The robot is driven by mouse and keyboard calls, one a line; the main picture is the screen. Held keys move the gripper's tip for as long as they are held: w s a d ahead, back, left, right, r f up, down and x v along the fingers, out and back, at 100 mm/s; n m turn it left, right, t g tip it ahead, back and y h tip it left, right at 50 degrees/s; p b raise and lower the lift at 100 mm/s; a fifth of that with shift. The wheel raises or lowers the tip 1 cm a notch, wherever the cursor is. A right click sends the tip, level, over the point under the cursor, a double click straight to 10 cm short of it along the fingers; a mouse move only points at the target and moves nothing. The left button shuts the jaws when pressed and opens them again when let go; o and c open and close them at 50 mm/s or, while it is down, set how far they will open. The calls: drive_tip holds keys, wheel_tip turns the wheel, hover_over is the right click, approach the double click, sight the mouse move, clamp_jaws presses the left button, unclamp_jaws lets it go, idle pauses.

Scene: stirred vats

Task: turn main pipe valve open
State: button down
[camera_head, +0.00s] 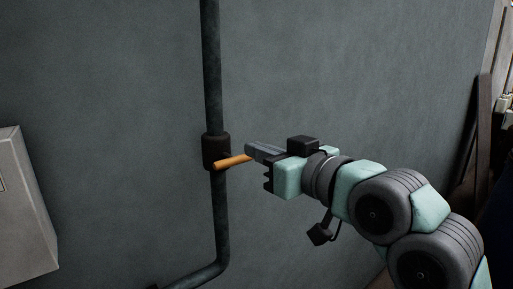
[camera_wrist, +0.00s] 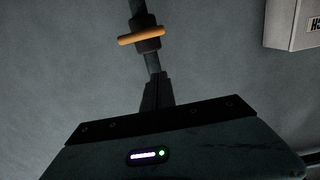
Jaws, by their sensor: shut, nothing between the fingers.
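The main pipe valve is a dark collar (camera_head: 213,151) on a dark vertical pipe (camera_head: 211,65), with an orange lever handle (camera_head: 230,162). In the head view the handle sticks out to the right and slightly up, across the pipe. In the wrist view the orange handle (camera_wrist: 141,36) lies crosswise over the dark valve body (camera_wrist: 147,44). My gripper (camera_head: 252,150) is shut and empty, its fingertips close to the right end of the handle. It also shows in the wrist view (camera_wrist: 158,77), below the handle. I cannot tell whether the fingertips touch the handle.
The pipe runs down the grey wall (camera_head: 340,70) and bends left near the bottom. A light grey box (camera_head: 25,205) is on the left; it also shows in the wrist view (camera_wrist: 290,24) at upper right. Boards (camera_head: 478,130) lean at the far right. The wall around the valve is clear.

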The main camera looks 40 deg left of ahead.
drive_tip(key=p, duration=0.3)
hover_over(231, 158)
drive_tip(key=s+d, duration=0.3)
drive_tip(key=shift+w+a+f+p, duration=0.15)
drive_tip(key=shift+a+f, duration=0.05)
drive_tip(key=shift+f, duration=0.9)
drive_tip(key=shift+w+a+f+p, duration=0.15)
drive_tip(key=shift+a+f, duration=0.05)
drive_tip(key=shift+f, duration=0.9)
